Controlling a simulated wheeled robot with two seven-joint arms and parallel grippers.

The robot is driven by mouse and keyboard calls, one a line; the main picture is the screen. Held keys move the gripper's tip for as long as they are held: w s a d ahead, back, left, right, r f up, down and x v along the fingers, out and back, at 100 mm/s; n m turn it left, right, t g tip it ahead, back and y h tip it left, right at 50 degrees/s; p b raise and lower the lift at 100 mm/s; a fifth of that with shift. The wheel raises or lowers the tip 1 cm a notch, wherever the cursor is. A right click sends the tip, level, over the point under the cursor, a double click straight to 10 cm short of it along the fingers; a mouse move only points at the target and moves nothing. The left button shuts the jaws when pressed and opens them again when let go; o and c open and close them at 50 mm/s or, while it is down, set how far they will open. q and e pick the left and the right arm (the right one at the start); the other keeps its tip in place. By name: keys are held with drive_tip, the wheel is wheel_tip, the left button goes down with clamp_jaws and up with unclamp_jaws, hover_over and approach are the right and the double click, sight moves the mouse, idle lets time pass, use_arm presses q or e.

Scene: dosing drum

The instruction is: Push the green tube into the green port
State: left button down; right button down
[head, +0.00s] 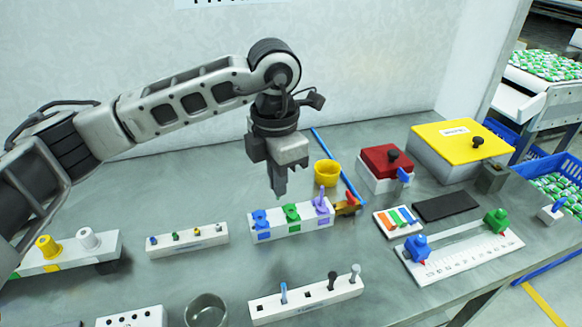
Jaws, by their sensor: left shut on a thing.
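My left gripper (279,192) hangs fingers down above the bench, over the back of a white port block (288,230). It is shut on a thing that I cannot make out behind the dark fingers. The green port (291,213) is in the middle of the block, a little below and right of the fingertips in the picture. The blue port (260,221) is to its left and the purple port (322,207) to its right, with a purple piece standing up from it. I cannot clearly pick out a green tube. My right gripper is not in view.
A red-topped box (387,162) and a yellow-lidded box (462,143) stand right. Peg racks (187,243) (305,303) and a glass beaker (206,310) are nearer the front. Bare bench lies between them.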

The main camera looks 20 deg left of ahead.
use_arm(q)
drive_tip(key=n+b, duration=0.1)
drive_tip(key=n, duration=0.3)
drive_tip(key=w+d+f+n+b, duration=0.1)
drive_tip(key=n, duration=0.3)
drive_tip(key=w+f+n+b, duration=0.1)
drive_tip(key=n, duration=0.3)
drive_tip(key=shift+d+f, duration=0.2)
drive_tip(key=shift+d, duration=0.2)
drive_tip(key=shift+f+b, duration=0.5)
drive_tip(key=shift+f, duration=0.3)
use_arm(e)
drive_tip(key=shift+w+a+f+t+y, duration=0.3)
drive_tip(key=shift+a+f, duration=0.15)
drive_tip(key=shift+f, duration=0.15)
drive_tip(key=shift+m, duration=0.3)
use_arm(q)
drive_tip(key=shift+f, duration=0.1)
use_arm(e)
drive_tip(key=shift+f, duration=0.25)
